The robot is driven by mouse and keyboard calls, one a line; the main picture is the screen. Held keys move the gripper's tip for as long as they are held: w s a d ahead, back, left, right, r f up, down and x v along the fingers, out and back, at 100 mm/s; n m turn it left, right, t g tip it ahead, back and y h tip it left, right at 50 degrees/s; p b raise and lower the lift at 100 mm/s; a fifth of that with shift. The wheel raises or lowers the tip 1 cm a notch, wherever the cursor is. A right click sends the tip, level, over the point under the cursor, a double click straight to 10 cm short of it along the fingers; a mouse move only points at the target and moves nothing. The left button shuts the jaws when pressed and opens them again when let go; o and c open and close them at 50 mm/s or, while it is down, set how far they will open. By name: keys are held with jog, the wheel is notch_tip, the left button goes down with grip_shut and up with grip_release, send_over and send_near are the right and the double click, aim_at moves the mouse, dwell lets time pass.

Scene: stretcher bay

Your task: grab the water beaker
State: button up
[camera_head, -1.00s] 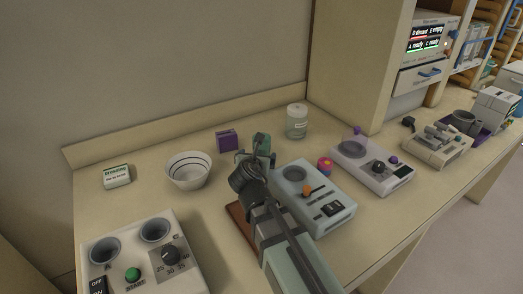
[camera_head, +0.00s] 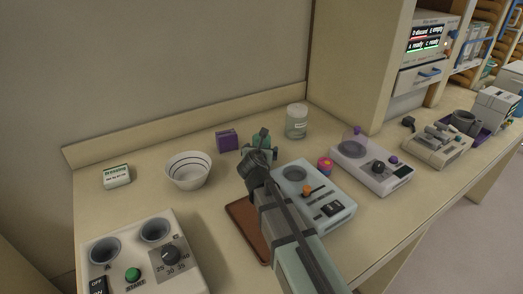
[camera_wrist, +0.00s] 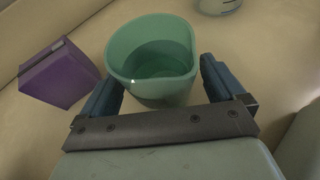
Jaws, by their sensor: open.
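The water beaker (camera_wrist: 150,62) is a translucent green cup with a spout-like rim, upright on the bench in the wrist view. A darker level inside it looks like liquid. In the head view only a small green part of the beaker (camera_head: 263,136) shows behind my gripper (camera_head: 258,147). In the wrist view my gripper (camera_wrist: 160,72) is open, its blue-grey fingers on either side of the beaker. Whether either finger touches the beaker is hard to tell.
A purple box (camera_head: 227,140) stands close left of the beaker, and a lidded glass jar (camera_head: 297,121) behind right. A striped white bowl (camera_head: 188,170) is further left. A grey device (camera_head: 314,196) sits right of my arm, a brown mat (camera_head: 243,228) below it.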

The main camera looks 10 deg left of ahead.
jog(key=shift+c, duration=0.4)
jog(key=c, duration=1)
jog(key=shift+c, duration=0.3)
jog(key=shift+r, duration=0.1)
